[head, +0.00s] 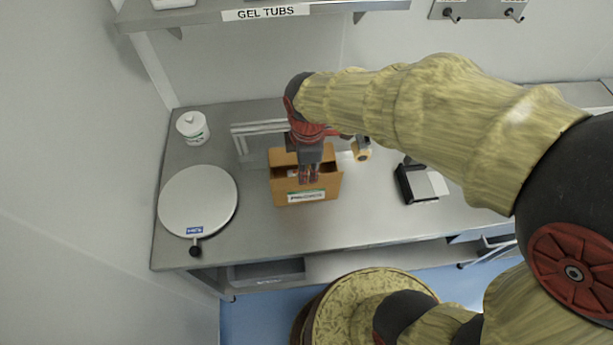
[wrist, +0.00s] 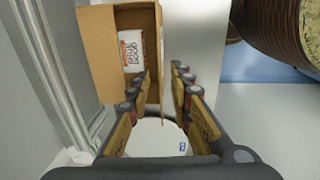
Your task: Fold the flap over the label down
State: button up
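An open brown cardboard box (head: 280,187) stands on the steel bench, with a white and green label (head: 306,195) on its front face. My gripper (head: 308,174) points down at the box's front top edge, above the label, and hides part of the opening. In the wrist view the box (wrist: 97,55) shows from above, with a white packet (wrist: 131,50) inside. A thin brown cardboard edge (wrist: 160,50), perhaps the label-side flap seen edge-on, runs toward the gap between my open fingers (wrist: 160,98). Contact with it cannot be told.
A round white plate (head: 198,201) with a blue tag lies left of the box, and a white tub (head: 193,127) stands behind it. A metal frame (head: 258,128) is behind the box. A black holder (head: 416,184) is to the right. The bench front is clear.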

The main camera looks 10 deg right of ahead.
jog(key=shift+w+f+b, duration=0.2)
jog(key=shift+f+b, duration=0.1)
jog(key=shift+f, duration=1.75)
jog(key=shift+c, duration=0.2)
grip_shut()
